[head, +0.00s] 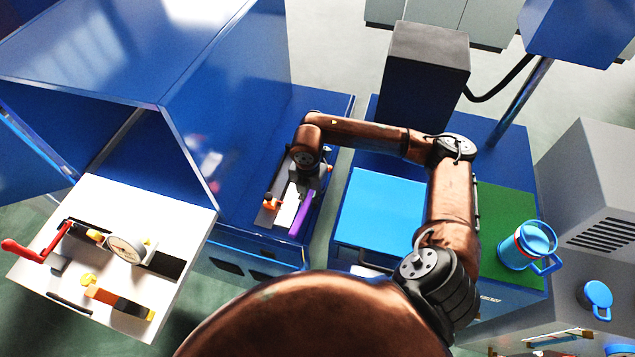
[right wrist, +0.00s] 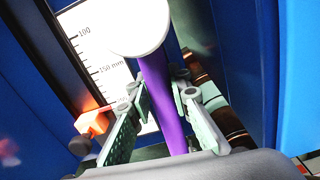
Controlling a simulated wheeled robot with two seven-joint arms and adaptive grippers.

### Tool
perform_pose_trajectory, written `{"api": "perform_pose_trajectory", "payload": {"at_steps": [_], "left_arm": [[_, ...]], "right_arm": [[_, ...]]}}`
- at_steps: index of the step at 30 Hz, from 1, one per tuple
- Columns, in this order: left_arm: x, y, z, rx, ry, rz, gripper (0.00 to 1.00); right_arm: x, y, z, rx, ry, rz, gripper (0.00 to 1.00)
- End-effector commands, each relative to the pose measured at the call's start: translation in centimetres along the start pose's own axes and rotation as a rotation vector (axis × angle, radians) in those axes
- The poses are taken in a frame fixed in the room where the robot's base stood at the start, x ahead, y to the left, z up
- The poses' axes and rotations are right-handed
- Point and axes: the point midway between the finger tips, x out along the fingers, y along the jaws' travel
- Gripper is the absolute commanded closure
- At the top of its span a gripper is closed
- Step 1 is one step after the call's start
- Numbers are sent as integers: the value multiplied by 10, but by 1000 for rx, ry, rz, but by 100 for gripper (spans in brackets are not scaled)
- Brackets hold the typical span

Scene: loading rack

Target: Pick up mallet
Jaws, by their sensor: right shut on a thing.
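The mallet shows in the right wrist view as a purple handle (right wrist: 162,105) with a round whitish head (right wrist: 140,28) at its top end. In the head view its purple handle (head: 300,215) is on the right side of the blue bay, below my right gripper (head: 302,186). My right gripper also shows in the right wrist view (right wrist: 163,92), with its green-padded fingers on both sides of the handle, shut on it. The gripper's wrist hides part of the mallet in the head view. I cannot tell whether the mallet touches the surface under it. My left gripper is not in view.
A white plate with millimetre marks (right wrist: 97,45) and an orange block (right wrist: 94,122) lie left of the handle. Blue walls (right wrist: 230,50) stand close by. A white panel (head: 180,215) with a gauge and tools is at the left. A blue mug (head: 528,247) stands right.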

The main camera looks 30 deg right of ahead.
Motion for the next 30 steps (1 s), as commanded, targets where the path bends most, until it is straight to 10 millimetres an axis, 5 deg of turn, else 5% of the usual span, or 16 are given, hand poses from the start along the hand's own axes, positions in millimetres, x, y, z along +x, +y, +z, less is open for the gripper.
{"api": "perform_pose_trajectory", "payload": {"at_steps": [9, 19, 24, 30], "left_arm": [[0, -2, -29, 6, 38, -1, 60], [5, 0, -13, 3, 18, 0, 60], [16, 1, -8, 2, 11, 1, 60], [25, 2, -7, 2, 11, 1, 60]], "right_arm": [[-2, 1, 0, 0, -2, 4, 100], [-9, 1, 1, 0, -2, 4, 100], [-30, 2, 1, -2, -4, 6, 100], [-70, 18, -29, -8, -3, 10, 100]]}}
